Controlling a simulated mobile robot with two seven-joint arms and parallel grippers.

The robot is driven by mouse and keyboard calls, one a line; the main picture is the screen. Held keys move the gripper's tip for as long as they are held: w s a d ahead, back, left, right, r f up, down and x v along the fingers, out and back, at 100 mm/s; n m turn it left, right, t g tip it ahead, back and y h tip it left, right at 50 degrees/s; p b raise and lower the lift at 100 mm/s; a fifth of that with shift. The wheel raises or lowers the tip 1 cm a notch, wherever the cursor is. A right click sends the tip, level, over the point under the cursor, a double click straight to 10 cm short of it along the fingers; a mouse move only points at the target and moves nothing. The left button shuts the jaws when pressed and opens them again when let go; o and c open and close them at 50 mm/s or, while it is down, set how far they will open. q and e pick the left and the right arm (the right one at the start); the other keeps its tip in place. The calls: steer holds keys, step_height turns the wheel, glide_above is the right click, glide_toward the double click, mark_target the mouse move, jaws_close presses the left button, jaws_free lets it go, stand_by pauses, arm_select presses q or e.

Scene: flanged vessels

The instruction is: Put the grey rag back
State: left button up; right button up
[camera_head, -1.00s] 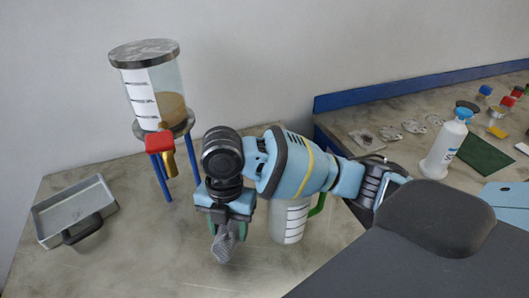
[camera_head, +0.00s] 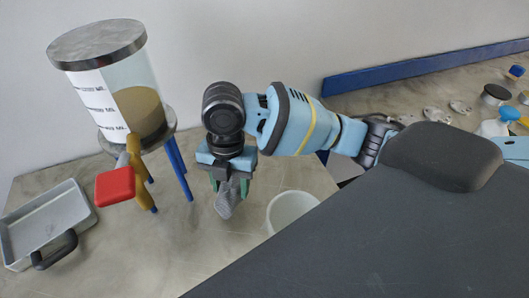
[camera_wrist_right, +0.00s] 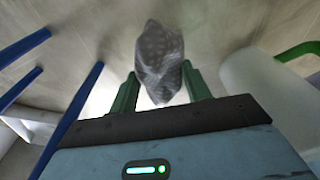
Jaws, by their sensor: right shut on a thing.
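The grey rag (camera_head: 227,199) hangs crumpled from my right gripper (camera_head: 229,183), above the bench top. In the right wrist view the rag (camera_wrist_right: 160,62) sits between the two green fingers of the right gripper (camera_wrist_right: 160,88), which are shut on it. The rag's lower end hangs free; I cannot tell exactly how high it is above the bench. My left gripper is not in view.
A glass vessel (camera_head: 137,82) with brown contents stands on a blue-legged stand, with a red-handled valve (camera_head: 115,186) below. A grey tray (camera_head: 80,207) lies at left. A white jug (camera_head: 289,208) stands right of the rag.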

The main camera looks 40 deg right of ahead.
steer(key=w+d, duration=0.2)
steer(key=d, duration=0.2)
steer(key=w+d+f, duration=0.1)
steer(key=w+d, duration=0.1)
steer(key=d, duration=0.3)
steer(key=w+d, duration=0.3)
steer(key=d, duration=0.1)
steer(key=shift+d+f, duration=0.15)
steer(key=shift+d, duration=0.15)
steer(key=shift+w+d+f, duration=0.15)
steer(key=shift+d+f, duration=0.1)
steer(key=shift+d, duration=0.05)
steer(key=shift+f, duration=1.55)
steer(key=shift+f, duration=0.15)
steer(key=o, duration=0.9)
steer(key=shift+o, duration=0.2)
step_height(320, 180, up, 12)
steer(key=d, duration=0.1)
steer(key=shift+w, duration=0.45)
